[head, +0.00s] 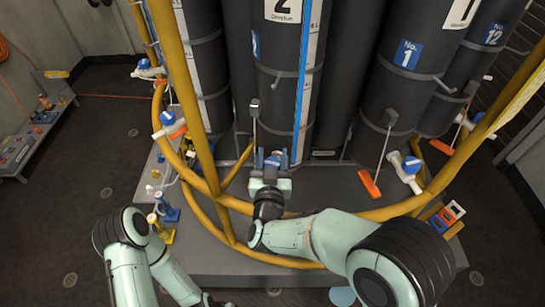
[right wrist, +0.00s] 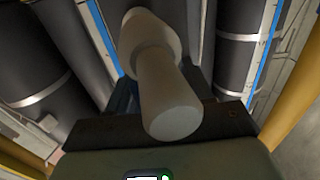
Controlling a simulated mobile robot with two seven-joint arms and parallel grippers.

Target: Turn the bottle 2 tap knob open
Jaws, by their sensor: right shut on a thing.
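Bottle 2 (head: 275,97) is the tall dark cylinder with the large white "2" label, at the centre of the head view. Its blue tap knob (head: 273,160) shows low on its front, partly covered by my gripper. My right gripper (head: 271,167) is at this tap and shut on the knob. In the right wrist view the pale tap spout (right wrist: 170,100) sticks out toward the camera above the gripper body, and the knob behind it is hidden. How far the knob is turned I cannot tell. My left arm is folded at lower left, its gripper out of view.
A yellow rail (head: 205,110) runs around the bottles, close to my right forearm. Bottle 1 (head: 400,90) stands to the right, with an orange-tipped lever (head: 370,184) and a blue-knobbed tap (head: 411,165). Small blue and yellow parts (head: 166,210) stand on the platform at left.

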